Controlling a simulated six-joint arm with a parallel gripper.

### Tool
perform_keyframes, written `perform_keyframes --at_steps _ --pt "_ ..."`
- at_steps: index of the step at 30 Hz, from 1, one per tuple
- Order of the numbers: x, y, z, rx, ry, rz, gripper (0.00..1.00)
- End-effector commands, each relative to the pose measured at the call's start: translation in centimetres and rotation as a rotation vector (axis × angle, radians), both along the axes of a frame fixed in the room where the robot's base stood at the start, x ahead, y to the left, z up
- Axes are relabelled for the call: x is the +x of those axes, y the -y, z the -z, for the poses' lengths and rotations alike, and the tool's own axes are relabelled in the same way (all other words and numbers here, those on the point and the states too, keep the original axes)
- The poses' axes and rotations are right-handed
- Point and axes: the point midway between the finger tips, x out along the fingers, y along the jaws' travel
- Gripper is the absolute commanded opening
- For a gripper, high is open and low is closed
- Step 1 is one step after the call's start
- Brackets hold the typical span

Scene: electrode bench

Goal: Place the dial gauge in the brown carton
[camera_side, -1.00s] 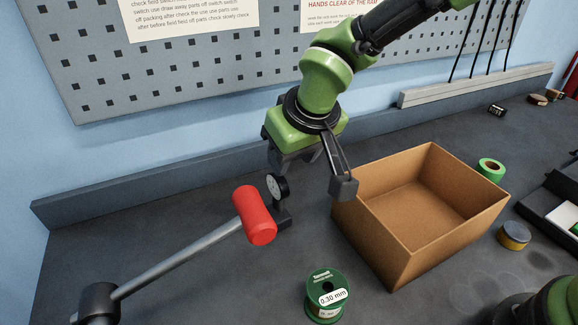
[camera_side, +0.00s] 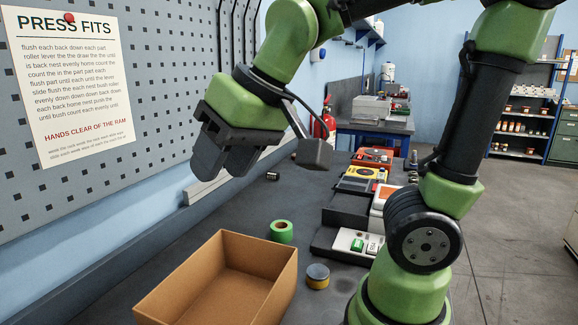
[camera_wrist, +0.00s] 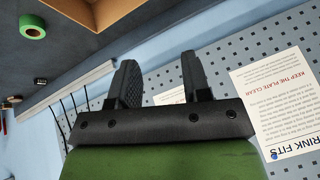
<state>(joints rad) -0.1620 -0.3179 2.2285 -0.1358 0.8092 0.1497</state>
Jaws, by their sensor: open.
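The brown carton (camera_side: 262,260) stands open-topped on the bench at the bottom of the side view, cut off by the lower edge. Its inside looks empty where it shows. A tan piece of it (camera_wrist: 108,12) shows at the top of the wrist view. My gripper (camera_side: 218,165) is open, above the carton's level and toward the pegboard side. In the wrist view my gripper (camera_wrist: 160,72) has its two dark fingers apart with nothing between them. The dial gauge is in neither current view.
A green tape roll (camera_side: 282,231) and a yellow-and-dark tin (camera_side: 318,276) sit right of the carton. Dark trays (camera_side: 345,210) and instruments lie beyond. The pegboard (camera_side: 170,70) rises behind my gripper. Bare bench lies behind the carton.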

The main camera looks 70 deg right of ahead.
Motion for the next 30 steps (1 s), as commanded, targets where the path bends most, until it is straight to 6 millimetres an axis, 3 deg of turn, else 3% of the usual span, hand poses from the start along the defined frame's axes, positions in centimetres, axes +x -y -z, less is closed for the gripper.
perform_keyframes --at_steps 1,4,10,25,30 --pt "-1.9 0.8 -0.4 0.022 0.025 0.027 0.44" --pt "-4.7 1.4 -0.3 0.058 0.052 0.059 0.44" --pt "-7.7 1.7 0.3 0.096 0.086 0.088 0.47" --pt "-7.8 1.7 0.4 0.101 0.090 0.085 0.47" --pt "-5.2 0.2 0.0 0.119 0.107 0.008 0.47"
